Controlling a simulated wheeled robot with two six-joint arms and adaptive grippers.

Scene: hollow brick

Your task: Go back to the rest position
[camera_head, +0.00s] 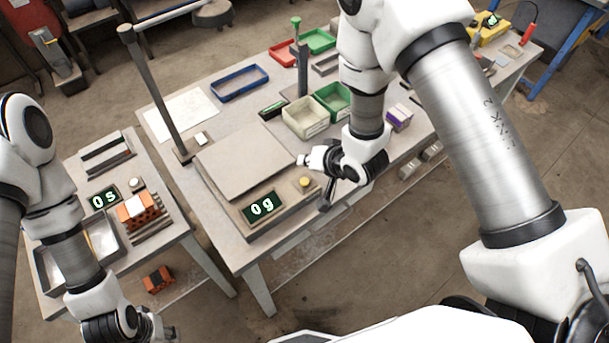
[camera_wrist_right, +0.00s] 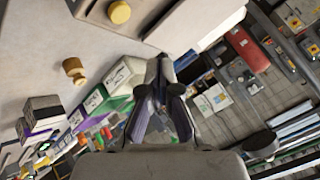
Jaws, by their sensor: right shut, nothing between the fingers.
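My right gripper (camera_head: 326,200) is shut and empty. It hangs just past the front right corner of the scale, beside the yellow knob (camera_head: 305,181). In the right wrist view its fingers (camera_wrist_right: 160,62) meet at the tips with nothing between them. My left gripper (camera_head: 160,328) is low at the bottom left, in front of the small table; its fingers are too small and partly cut off to read. An orange hollow brick (camera_head: 146,221) with a pale top sits on the left table. Another orange brick (camera_head: 158,279) lies lower, below that table's front edge.
The scale (camera_head: 240,160) has an empty plate, and its display (camera_head: 262,206) reads 0 g. A timer (camera_head: 104,199) reads 0 s. A dark post (camera_head: 150,85) stands behind the scale. Green bins (camera_head: 333,100), a cream bin (camera_head: 306,118) and a blue tray (camera_head: 239,83) lie farther back.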

